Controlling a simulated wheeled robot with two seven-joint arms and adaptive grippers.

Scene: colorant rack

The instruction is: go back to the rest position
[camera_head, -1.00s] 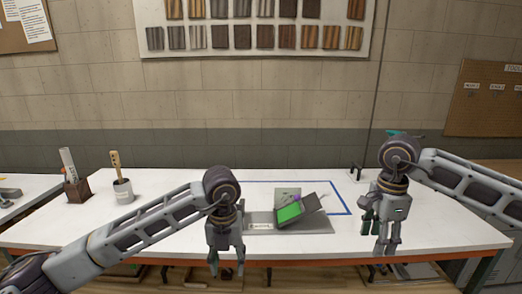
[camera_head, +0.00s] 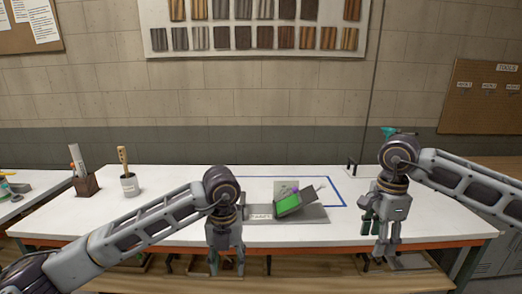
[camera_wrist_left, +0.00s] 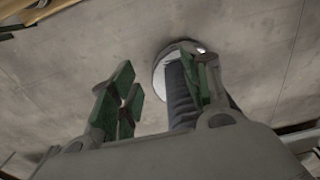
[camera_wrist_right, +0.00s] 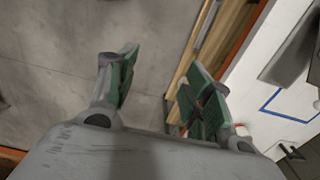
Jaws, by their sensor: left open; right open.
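My left gripper (camera_head: 227,263) hangs fingers down in front of the table's front edge, left of the grey rack. In the left wrist view its green-padded fingers (camera_wrist_left: 155,95) are apart with nothing between them. My right gripper (camera_head: 381,254) hangs fingers down at the front edge, right of the rack. In the right wrist view its fingers (camera_wrist_right: 158,85) are apart and empty. The grey rack (camera_head: 315,213) stands on the white table, with a tilted dark box showing a green face (camera_head: 289,205). Both grippers are clear of it.
The white table (camera_head: 165,210) has a blue outline (camera_head: 340,192) around the rack area. Wood samples hang on the wall board (camera_head: 255,50).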

